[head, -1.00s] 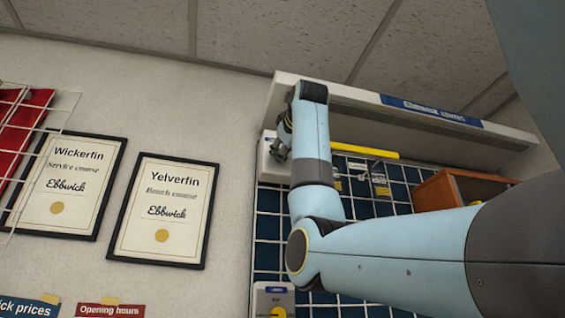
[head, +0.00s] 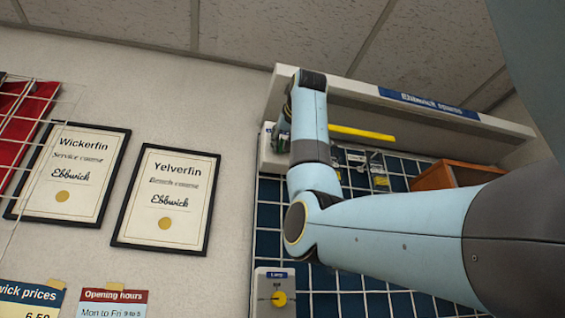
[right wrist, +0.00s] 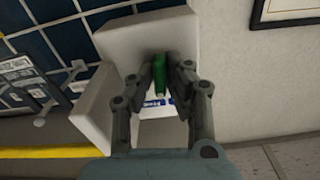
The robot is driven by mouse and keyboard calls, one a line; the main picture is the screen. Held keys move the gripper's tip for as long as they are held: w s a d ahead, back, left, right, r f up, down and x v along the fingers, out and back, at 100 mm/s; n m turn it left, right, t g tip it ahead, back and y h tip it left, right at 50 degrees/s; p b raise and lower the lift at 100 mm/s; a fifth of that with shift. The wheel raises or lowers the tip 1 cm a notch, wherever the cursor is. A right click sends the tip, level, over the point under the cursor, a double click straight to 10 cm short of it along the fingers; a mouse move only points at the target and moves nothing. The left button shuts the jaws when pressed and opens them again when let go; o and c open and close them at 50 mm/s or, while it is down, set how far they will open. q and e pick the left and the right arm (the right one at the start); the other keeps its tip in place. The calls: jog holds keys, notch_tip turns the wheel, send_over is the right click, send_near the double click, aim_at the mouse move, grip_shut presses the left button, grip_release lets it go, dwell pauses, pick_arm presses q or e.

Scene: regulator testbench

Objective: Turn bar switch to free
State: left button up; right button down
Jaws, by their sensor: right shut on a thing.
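The bar switch is a green bar (right wrist: 160,76) on a white box (right wrist: 128,38) fixed to the wall. In the wrist view my right gripper (right wrist: 166,68) is shut on the bar, one finger on each side. In the head view the white box (head: 267,153) sits at the left end under the shelf. My right gripper (head: 283,133) is at it, partly hidden by my own wrist. The switch's markings are not readable; part of a blue label shows below the bar in the wrist view. My left gripper is not in view.
A shelf (head: 352,97) with a blue sign runs above the gridded wall panel (head: 268,218). A yellow bar (head: 361,133) and a wooden box (head: 440,176) are to the right. Framed certificates hang at left.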

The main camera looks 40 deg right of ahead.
jog(key=m, duration=0.3)
jog(key=shift+m+b, duration=0.3)
jog(key=shift+b, duration=0.1)
jog(key=shift+m+b, duration=0.35)
jog(key=shift+m, duration=1.45)
jog(key=c, duration=1.3)
grip_release()
jog(key=shift+c, duration=0.2)
jog(key=shift+s+a, duration=0.15)
jog(key=shift+s, duration=0.05)
jog(key=v, duration=1.1)
jog(key=shift+s, duration=0.25)
